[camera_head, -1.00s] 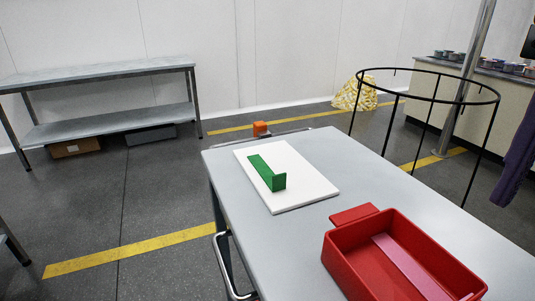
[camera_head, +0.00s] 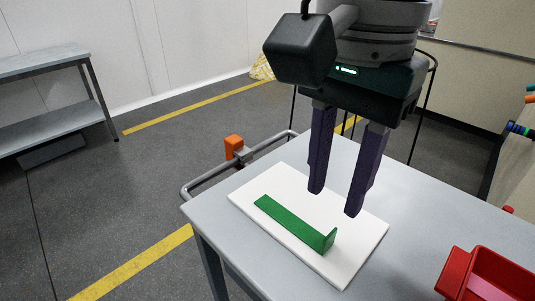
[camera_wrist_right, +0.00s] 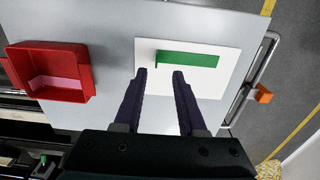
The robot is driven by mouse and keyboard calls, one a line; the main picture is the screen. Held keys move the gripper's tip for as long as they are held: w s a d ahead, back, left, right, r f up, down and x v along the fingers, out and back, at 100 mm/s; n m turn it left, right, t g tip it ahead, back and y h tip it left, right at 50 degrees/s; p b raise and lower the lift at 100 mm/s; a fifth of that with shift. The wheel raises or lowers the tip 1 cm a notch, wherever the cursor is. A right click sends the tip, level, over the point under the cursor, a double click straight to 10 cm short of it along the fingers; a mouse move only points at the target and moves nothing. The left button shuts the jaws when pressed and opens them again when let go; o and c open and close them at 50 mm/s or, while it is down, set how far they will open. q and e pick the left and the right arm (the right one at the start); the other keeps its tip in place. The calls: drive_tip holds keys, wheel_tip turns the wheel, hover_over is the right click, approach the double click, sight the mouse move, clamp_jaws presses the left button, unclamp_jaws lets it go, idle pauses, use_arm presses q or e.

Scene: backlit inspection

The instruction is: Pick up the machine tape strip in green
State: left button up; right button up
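The green tape strip (camera_head: 293,222) lies on a white board on the table, with one end bent upright at the right. It also shows in the right wrist view (camera_wrist_right: 190,60), lying just beyond my fingertips. My right gripper (camera_head: 335,204) is open and empty, with its two dark fingers pointing down over the white board behind the strip. In the right wrist view my right gripper (camera_wrist_right: 160,72) shows a gap between the fingers with nothing held. My left gripper is not in view.
The white board (camera_head: 345,268) rests on the grey table (camera_head: 425,217). A red bin (camera_head: 497,275) stands at the right and holds a pink strip (camera_wrist_right: 52,84) in the wrist view. A metal rail with an orange block (camera_head: 233,147) runs along the table's far left edge.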

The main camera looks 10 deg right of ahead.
sight(331, 233)
wheel_tip(331, 233, down, 2)
drive_tip(key=shift+s+d, duration=0.15)
wheel_tip(331, 233, down, 5)
drive_tip(key=shift+d+f, duration=0.15)
drive_tip(key=shift+c, duration=0.2)
clamp_jaws()
